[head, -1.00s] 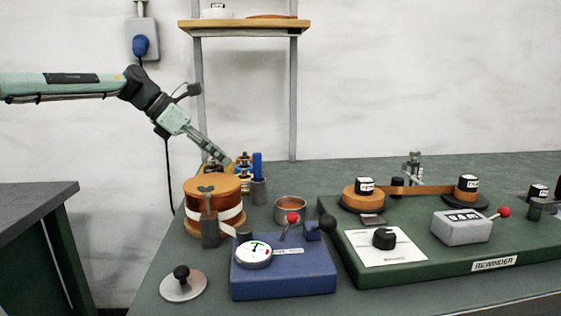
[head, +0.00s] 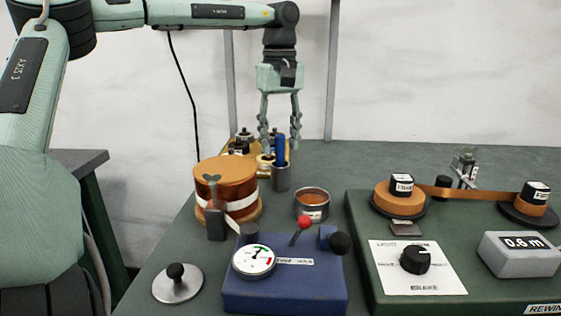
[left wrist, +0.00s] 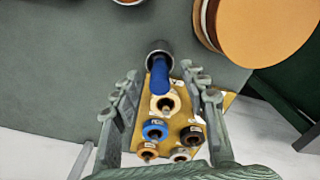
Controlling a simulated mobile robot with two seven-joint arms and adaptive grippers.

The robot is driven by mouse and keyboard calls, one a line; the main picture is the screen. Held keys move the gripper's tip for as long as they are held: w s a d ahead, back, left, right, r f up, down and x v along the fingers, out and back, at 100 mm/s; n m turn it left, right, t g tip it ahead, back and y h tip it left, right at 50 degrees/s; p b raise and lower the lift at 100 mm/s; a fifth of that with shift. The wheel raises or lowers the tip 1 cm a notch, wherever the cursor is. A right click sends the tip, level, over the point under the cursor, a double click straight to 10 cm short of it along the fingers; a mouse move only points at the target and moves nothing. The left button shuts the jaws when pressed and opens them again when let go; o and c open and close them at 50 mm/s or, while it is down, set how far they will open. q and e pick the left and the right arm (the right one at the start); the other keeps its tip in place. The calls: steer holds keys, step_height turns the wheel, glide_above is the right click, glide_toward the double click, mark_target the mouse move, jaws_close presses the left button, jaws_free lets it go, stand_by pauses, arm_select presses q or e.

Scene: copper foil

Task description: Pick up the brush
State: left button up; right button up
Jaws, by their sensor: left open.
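In the left wrist view, the blue handle (left wrist: 159,78) rises from the cup (left wrist: 160,52) and points towards the camera. My left gripper (head: 279,147) points straight down with its fingers open, apparently on either side of the handle's top. In the left wrist view, the handle lies between the open fingers (left wrist: 160,88), and I see no contact. My right gripper is not in view.
The copper roll (head: 227,180), a round tin (head: 312,202), a blue gauge box (head: 285,282) and the green rewinder (head: 450,220) stand nearby.

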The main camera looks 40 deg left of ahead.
arm_select(q)
step_height(320, 180, down, 3)
steer(key=shift+r, duration=0.2)
steer(key=shift+c, duration=0.5)
jaws_close()
steer(key=shift+r, duration=0.1)
step_height(320, 180, up, 10)
steer(key=shift+f, duration=0.1)
